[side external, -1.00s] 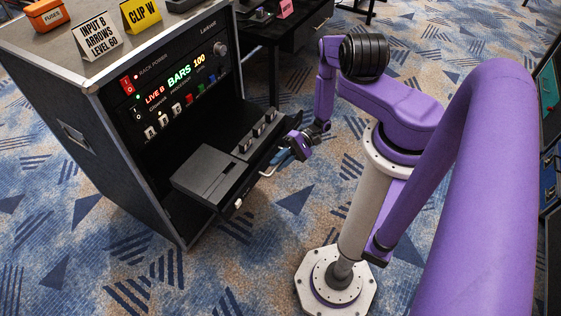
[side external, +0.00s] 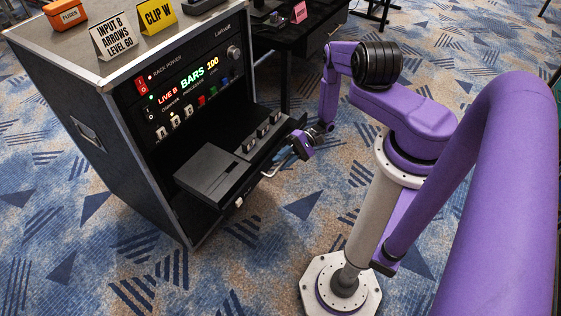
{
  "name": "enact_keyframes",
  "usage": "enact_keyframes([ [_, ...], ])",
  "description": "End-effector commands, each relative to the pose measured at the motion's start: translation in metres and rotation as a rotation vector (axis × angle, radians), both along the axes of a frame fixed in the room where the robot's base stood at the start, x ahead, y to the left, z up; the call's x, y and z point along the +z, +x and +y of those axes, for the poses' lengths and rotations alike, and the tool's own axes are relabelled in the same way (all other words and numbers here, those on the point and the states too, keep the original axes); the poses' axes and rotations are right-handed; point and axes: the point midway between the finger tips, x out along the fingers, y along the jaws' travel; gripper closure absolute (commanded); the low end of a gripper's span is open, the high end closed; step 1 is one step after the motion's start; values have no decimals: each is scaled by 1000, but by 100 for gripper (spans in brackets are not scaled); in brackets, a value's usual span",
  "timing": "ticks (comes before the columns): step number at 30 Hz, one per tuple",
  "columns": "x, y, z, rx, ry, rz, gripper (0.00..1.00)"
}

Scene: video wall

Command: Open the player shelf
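The player shelf (side external: 228,203) stands out from the front of the black rack case (side external: 158,190). It carries a flat dark grey player box (side external: 214,172) and a strip of small knobs. A pale bar handle (side external: 271,173) runs along the shelf's front edge. My purple gripper (side external: 292,153) is at the right end of this handle, against or very close to it. Its fingertips are small and partly hidden, so I cannot tell whether they close around the bar.
Lit controls (side external: 190,88) are above the shelf. The case top holds an orange fuses box (side external: 66,15), a white sign (side external: 113,38) and a yellow sign (side external: 158,16). A black table (side external: 300,42) stands behind. Patterned carpet in front of the shelf is clear.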

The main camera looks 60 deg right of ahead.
Motion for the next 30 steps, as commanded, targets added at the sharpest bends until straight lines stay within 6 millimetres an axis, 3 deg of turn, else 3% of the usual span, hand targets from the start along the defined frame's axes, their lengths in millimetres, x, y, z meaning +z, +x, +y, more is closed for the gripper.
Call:
enact_keyframes([
  [9,15,-16,-67,-18,-9,-11,77],
  [18,28,-37,-121,-12,-5,-7,77],
  [24,34,-46,-145,-8,-4,-5,77],
  [30,36,-49,-154,-7,-3,-4,77],
])
